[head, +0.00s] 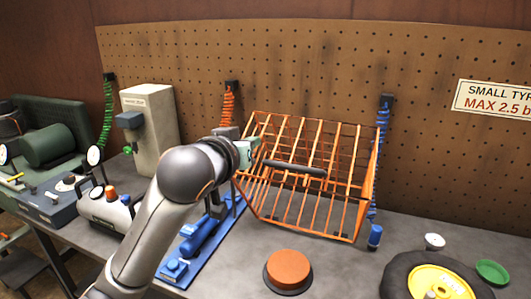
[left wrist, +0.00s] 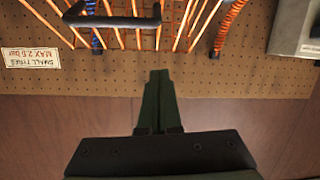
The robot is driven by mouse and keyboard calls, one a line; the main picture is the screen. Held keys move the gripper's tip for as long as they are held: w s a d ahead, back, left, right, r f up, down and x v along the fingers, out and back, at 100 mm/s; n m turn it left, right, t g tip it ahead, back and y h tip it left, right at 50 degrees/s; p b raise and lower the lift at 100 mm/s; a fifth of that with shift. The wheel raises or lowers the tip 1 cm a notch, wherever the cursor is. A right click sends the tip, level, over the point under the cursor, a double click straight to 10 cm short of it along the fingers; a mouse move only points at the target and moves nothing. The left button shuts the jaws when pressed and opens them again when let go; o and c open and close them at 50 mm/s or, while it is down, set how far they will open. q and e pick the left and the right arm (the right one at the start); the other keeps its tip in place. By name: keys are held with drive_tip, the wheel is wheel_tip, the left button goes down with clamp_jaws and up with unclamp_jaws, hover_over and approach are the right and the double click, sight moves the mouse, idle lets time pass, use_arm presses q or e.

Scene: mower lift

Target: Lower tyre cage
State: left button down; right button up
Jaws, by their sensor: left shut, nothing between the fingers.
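The orange wire tyre cage (head: 318,210) stands over the bench in front of the pegboard, with its slanted bars facing me. Its black handle bar (head: 295,168) runs across the bars; the handle also shows at the top of the left wrist view (left wrist: 112,20). My left gripper (head: 246,152) is by the cage's upper left side, left of the handle. In the left wrist view its fingers (left wrist: 159,78) are shut together with nothing between them, apart from the handle in the picture. My right gripper is not in view.
A blue fixture (head: 205,235) lies left of the cage. An orange-topped round button (head: 288,268) sits in front. A black tyre with a yellow hub (head: 440,283) and a green dish (head: 492,271) lie at right. A compressor (head: 105,208) stands at left.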

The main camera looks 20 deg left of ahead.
use_arm(q)
drive_tip(key=p, duration=0.1)
hover_over(263, 162)
drive_tip(key=x, duration=0.2)
drive_tip(key=f, duration=0.2)
drive_tip(key=s+f, duration=0.1)
drive_tip(key=shift+a+f, duration=0.15)
drive_tip(key=shift+f, duration=0.2)
drive_tip(key=shift+s+f+p, duration=0.3)
drive_tip(key=shift+s+f, duration=0.15)
drive_tip(key=shift+f, duration=0.15)
drive_tip(key=shift+f, duration=0.1)
